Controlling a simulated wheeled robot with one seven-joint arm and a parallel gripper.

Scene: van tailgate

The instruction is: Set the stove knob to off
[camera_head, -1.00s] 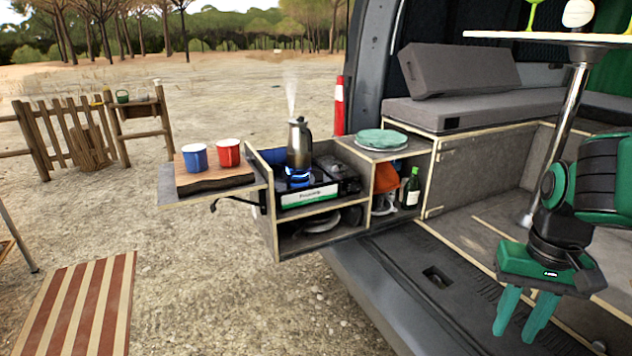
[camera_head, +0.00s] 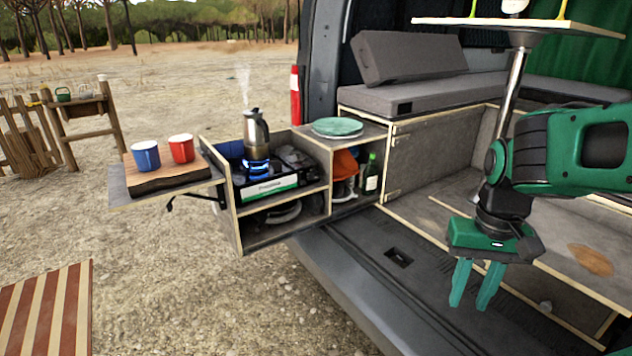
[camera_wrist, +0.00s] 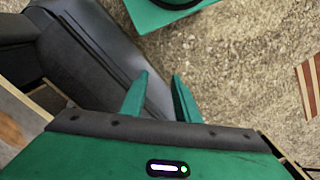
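The camp stove (camera_head: 270,180) sits in the upper shelf of the pull-out kitchen unit at the van's rear. Its burner shows a blue flame (camera_head: 257,168) under a steaming metal coffee pot (camera_head: 254,134). The stove knob is too small to make out in the head view. My gripper (camera_head: 472,300) is in the right of the head view, pointing down over the van's tailgate area, well away from the stove. Its two green fingers stand apart with nothing between them. The fingers also show in the wrist view (camera_wrist: 158,95), above the bumper and gravel; the stove is not there.
A blue mug (camera_head: 146,156) and a red mug (camera_head: 181,149) stand on a wooden board on the side shelf (camera_head: 125,193). Green plates (camera_head: 337,127) lie on the cabinet, with a bottle (camera_head: 371,174) below. Open gravel lies before the unit; the bumper (camera_head: 335,285) edges it.

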